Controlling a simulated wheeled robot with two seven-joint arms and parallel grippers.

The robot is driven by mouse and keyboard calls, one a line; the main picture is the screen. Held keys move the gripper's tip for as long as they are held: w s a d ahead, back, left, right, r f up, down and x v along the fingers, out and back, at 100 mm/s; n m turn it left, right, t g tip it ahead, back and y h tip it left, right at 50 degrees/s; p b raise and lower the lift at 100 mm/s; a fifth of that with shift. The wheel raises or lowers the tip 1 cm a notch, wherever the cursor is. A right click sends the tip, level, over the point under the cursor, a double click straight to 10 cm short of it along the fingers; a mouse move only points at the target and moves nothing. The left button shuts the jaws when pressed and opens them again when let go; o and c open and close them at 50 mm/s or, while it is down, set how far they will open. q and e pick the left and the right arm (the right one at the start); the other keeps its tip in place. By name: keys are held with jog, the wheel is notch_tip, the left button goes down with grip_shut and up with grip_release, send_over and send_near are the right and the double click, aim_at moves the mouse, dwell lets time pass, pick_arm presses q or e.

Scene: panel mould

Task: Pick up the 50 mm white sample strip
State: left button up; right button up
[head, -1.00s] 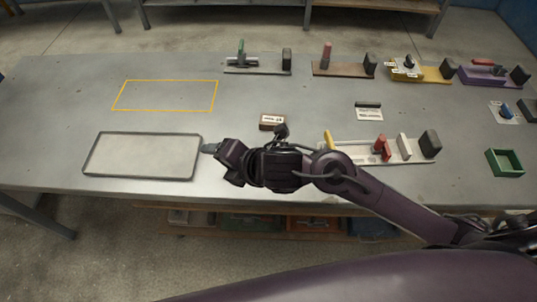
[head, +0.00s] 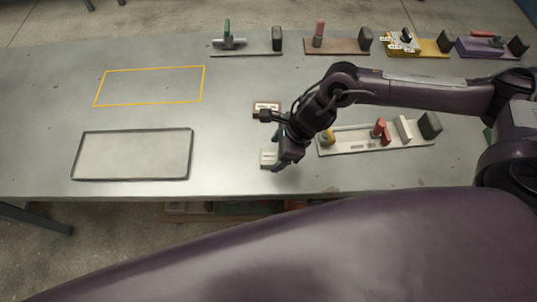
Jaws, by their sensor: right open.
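My right gripper (head: 269,139) is open and empty, its fingers spread over the front middle of the table. A white upright piece (head: 403,129) stands on a white base (head: 350,148) to the right of the gripper. I cannot tell by sight which white piece is the 50 mm strip. My left gripper is not in view.
A shallow grey tray (head: 132,178) lies at the front left. A yellow outlined rectangle (head: 150,69) is behind it. Several fixtures on bases, including a brown one (head: 337,47), line the back edge.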

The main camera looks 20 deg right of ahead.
aim_at(270, 156)
jog(key=shift+p+x, duration=0.35)
jog(key=shift+x, duration=1.55)
jog(key=shift+w+r, duration=0.1)
jog(key=c, duration=1.1)
jog(key=shift+r, duration=0.1)
